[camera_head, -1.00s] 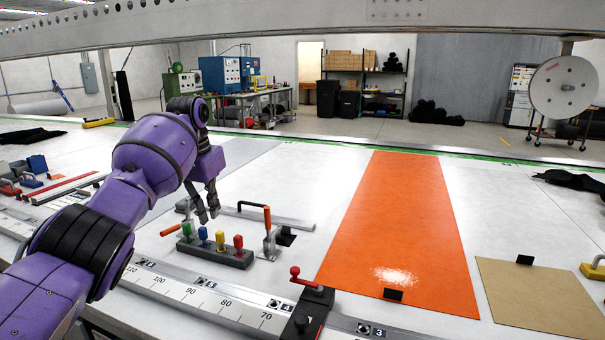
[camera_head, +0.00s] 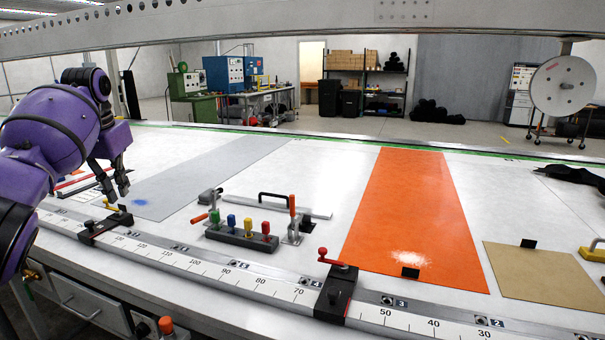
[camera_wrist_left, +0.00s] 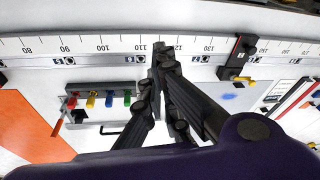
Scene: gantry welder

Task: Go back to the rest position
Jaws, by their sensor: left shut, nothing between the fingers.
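My left gripper (camera_head: 122,190) hangs at the left side of the head view, above the left end of the long white table (camera_head: 300,160). Its dark fingers are shut with nothing between them. In the left wrist view the shut fingers (camera_wrist_left: 160,62) point toward the ruler strip. My purple left arm comes in from the left edge. My right gripper is not in view.
A long ruler rail (camera_head: 200,262) runs along the front edge. It bears a black stop (camera_head: 104,226) close below my gripper and a red-handled clamp (camera_head: 336,285). A block with coloured pegs (camera_head: 242,236), an orange sheet (camera_head: 412,225) and a tan sheet (camera_head: 545,272) lie to the right.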

